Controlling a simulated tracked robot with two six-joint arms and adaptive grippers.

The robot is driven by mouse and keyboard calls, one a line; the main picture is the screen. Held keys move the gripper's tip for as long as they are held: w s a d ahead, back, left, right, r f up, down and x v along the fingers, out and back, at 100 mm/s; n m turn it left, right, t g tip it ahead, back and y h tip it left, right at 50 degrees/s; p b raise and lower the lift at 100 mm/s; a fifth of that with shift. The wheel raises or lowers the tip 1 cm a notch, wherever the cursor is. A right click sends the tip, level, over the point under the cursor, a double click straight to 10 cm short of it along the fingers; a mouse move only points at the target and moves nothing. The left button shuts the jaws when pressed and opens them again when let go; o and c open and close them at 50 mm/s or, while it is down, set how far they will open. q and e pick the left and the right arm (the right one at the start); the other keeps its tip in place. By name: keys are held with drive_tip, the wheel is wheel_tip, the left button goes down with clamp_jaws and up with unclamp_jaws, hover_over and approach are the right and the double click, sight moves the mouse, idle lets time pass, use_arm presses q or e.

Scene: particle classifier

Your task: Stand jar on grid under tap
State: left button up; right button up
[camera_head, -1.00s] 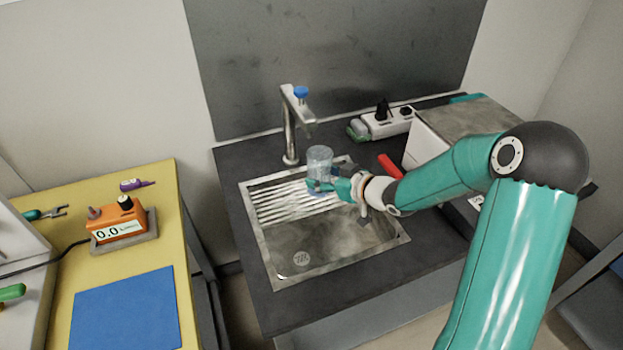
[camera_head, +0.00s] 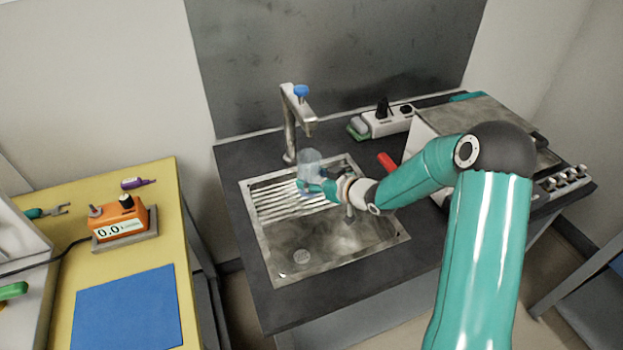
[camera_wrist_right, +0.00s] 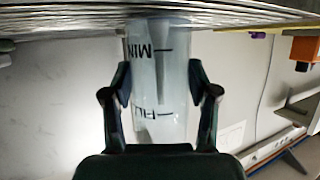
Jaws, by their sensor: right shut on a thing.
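The clear jar (camera_head: 310,162) is upright over the back part of the sink grid (camera_head: 278,204), just below and in front of the tap (camera_head: 290,130). My right gripper (camera_head: 322,188) is shut on the jar from the right. In the right wrist view the jar (camera_wrist_right: 158,75) is between the two fingers (camera_wrist_right: 160,95), with MIN and another partly legible mark on it. The picture there is upside down, and the jar's base meets the grid's edge (camera_wrist_right: 230,18) at the top. I cannot tell whether it touches the grid. My left gripper is not in view.
The open sink basin (camera_head: 325,240) lies in front of the grid. A power strip (camera_head: 385,122) and a large box-like device (camera_head: 470,125) stand at the right. A yellow table (camera_head: 160,225) with an orange meter (camera_head: 120,222) is at the left.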

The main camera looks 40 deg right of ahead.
drive_tip(key=o, duration=1.2)
drive_tip(key=shift+o, duration=0.2)
drive_tip(key=shift+r+p, duration=0.2)
drive_tip(key=shift+p, duration=0.15)
drive_tip(key=shift+s+d, duration=0.15)
drive_tip(key=shift+s, duration=0.2)
drive_tip(key=v, duration=1.1)
drive_tip(key=shift+s, duration=0.15)
